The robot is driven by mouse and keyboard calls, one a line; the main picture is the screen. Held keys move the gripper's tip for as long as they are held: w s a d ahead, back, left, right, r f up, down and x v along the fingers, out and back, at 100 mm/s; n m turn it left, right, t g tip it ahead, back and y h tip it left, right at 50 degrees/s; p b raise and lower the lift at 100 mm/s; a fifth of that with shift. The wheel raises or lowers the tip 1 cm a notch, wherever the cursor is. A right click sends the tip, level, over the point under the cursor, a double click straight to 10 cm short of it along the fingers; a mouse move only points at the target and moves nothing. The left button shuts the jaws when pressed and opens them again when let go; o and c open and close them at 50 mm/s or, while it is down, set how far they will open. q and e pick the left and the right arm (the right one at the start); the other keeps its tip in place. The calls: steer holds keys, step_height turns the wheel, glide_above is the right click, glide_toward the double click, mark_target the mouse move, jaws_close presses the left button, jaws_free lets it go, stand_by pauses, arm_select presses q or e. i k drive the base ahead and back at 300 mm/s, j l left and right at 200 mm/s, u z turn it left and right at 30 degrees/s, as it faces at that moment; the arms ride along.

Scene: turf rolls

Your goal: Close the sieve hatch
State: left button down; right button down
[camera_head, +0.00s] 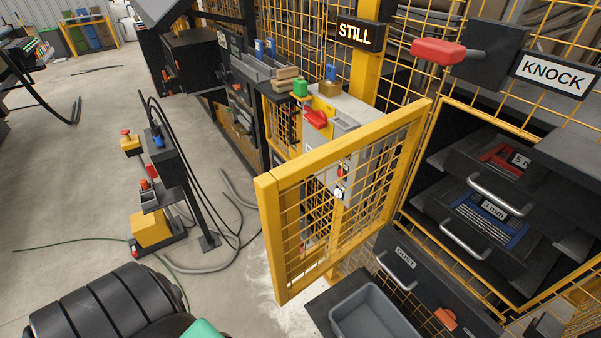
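The sieve hatch (268,240) is a yellow-framed mesh door in the middle of the view. It stands swung open, out from the yellow cage frame at the right. Behind the opening sit two dark sieve drawers with grey handles. The upper drawer (475,175) has a red part and a label that seems to read 5 mm. The lower drawer (455,215) has a blue part and a 3 mm label. Neither of my grippers shows in this view.
A grey tray (368,318) lies below the hatch, beside a dark labelled drawer (398,262). A red knob (438,50) sits by the KNOCK sign (553,73). A display (358,34) reads STILL. A control stand (160,175) with cables stands left; floor between is mostly open.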

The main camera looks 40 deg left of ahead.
mark_target(277, 190)
steer(key=i+j+z, duration=0.1)
steer(key=j+z, duration=0.4)
steer(key=j, duration=0.6)
steer(key=k+j+z, duration=0.1)
steer(key=j+z, duration=0.4)
steer(key=j, duration=0.55)
steer(key=z, duration=0.25)
